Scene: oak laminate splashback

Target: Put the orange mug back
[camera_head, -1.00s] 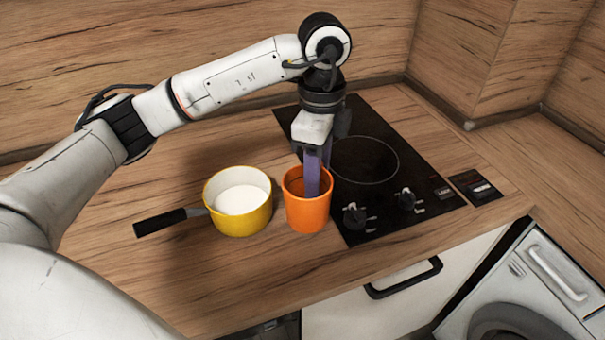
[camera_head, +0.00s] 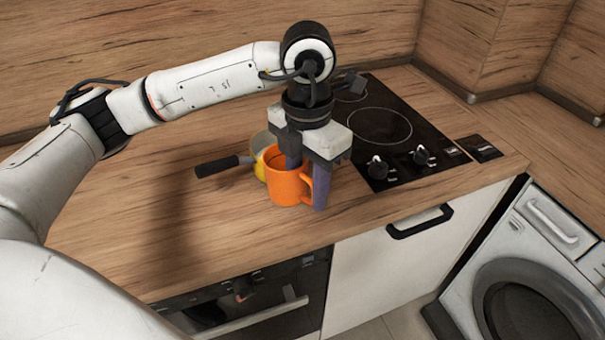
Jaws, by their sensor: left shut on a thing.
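The orange mug (camera_head: 287,190) is near the front of the wooden worktop, upright or nearly so, with its handle toward the right. My left gripper (camera_head: 306,180) comes down from above and is shut on the mug's wall at the handle side. One purple finger is inside the mug and the other is outside by the handle. I cannot tell whether the mug's base touches the worktop. My right gripper is not in view.
A yellow saucepan (camera_head: 260,167) stands just behind the mug, partly hidden, its black handle (camera_head: 222,166) pointing left. A black hob (camera_head: 393,146) with knobs lies to the right. The worktop (camera_head: 130,230) is clear to the left. An oven and a washing machine (camera_head: 535,280) are below.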

